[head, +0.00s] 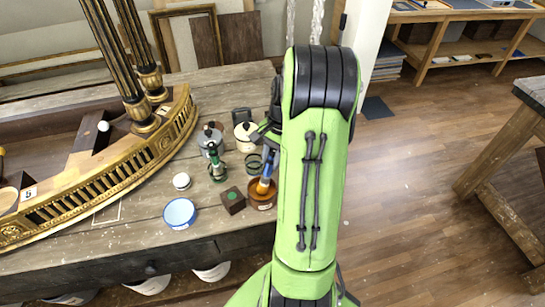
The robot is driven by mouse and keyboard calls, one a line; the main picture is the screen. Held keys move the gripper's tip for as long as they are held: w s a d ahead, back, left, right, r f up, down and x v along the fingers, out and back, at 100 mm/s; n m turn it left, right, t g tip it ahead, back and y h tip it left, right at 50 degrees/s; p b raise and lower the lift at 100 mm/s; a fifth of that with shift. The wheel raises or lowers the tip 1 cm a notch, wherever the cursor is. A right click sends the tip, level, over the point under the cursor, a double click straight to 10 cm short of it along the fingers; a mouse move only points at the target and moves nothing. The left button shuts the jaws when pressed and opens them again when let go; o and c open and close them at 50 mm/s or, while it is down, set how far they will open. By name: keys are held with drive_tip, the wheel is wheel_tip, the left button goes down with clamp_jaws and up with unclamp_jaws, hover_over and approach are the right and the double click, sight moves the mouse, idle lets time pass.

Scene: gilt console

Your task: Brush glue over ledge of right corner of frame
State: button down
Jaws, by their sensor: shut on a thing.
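The gilt console frame (150,152) lies on the workbench at left, its curved, pierced gold front facing me. Its right corner (186,101) is beside the base of a dark fluted leg with gilt bands. My gripper (267,138), partly hidden by my green arm, is right of the frame and shut on a brush (266,171) with a blue handle. The brush points down, its lower end at or inside a round brown pot (262,198). I cannot tell whether the bristles touch the pot's contents. The frame's corner ledge is small in this view.
Between frame and pot stand a green bottle (217,168), a grey lidded pot (210,138), a cream pot (245,137), a white jar (181,181), a blue-rimmed bowl (180,213) and a dark block (232,200). Bare bench (140,228) lies at front left.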

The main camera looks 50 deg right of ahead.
drive_tip(key=shift+a+p+v, duration=0.25)
drive_tip(key=shift+p+v, duration=0.85)
drive_tip(key=shift+v, duration=0.05)
drive_tip(key=shift+a+p+v, duration=0.25)
drive_tip(key=shift+p+v, duration=0.85)
drive_tip(key=shift+v, duration=0.1)
drive_tip(key=shift+a+p+v, duration=0.25)
drive_tip(key=shift+p+v, duration=0.85)
drive_tip(key=shift+v, duration=0.05)
drive_tip(key=shift+w+r, duration=0.1)
drive_tip(key=shift+w, duration=0.1)
